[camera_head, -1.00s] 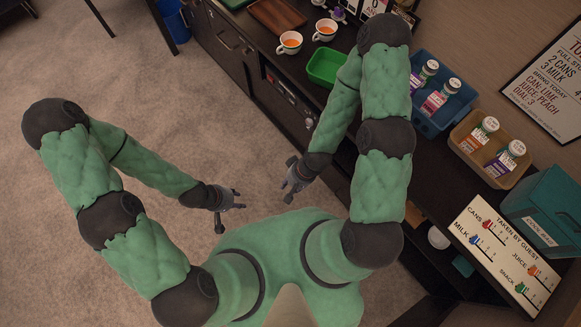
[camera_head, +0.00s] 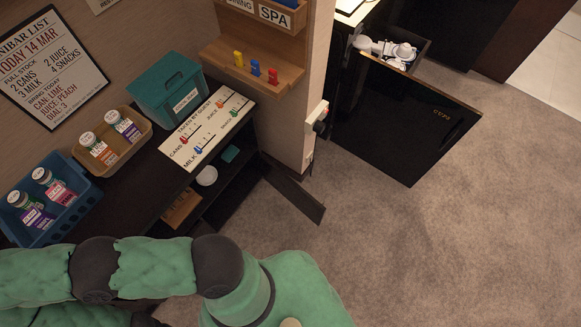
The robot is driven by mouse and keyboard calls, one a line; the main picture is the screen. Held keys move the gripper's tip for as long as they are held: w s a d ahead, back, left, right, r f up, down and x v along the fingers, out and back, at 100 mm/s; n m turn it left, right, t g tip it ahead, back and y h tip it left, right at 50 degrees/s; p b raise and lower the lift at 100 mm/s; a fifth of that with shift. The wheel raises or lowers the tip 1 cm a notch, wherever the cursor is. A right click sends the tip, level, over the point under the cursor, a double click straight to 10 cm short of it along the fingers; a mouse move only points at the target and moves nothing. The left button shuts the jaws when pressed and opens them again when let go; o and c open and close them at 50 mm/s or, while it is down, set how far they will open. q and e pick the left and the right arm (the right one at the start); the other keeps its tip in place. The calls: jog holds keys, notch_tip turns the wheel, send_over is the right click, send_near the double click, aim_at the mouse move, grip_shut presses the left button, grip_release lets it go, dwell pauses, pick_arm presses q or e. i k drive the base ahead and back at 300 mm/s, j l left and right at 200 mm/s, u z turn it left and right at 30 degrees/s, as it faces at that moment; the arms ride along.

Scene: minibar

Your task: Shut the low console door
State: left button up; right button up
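The low console door (camera_head: 293,193) is a thin dark panel, seen nearly edge-on. It stands open, sticking out from the right end of the dark console (camera_head: 135,190) over the carpet. Behind it the console's open compartment (camera_head: 228,195) shows a white bowl (camera_head: 207,176), a teal item (camera_head: 231,153) and a wooden item (camera_head: 183,208). One of my green arms crosses the lower left of the view. Neither gripper shows.
Carpet (camera_head: 400,250) is clear at the lower right.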

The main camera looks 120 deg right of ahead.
aim_at(314, 209)
jog(key=k+j+z, duration=0.35)
jog(key=j, duration=0.25)
jog(key=k+j+z, duration=0.3)
jog(key=k, duration=0.35)
jog(key=k+l+z, duration=0.55)
jog(key=l, duration=0.25)
jog(key=k+l+z, duration=0.3)
jog(key=l, duration=0.15)
jog(key=l+z, duration=0.1)
jog(key=l, duration=0.25)
jog(key=i+l, duration=0.15)
jog(key=l, duration=0.25)
jog(key=l+z, duration=0.15)
jog(key=l, duration=0.2)
jog(key=j+z, duration=0.1)
jog(key=z, duration=0.3)
jog(key=k, duration=0.05)
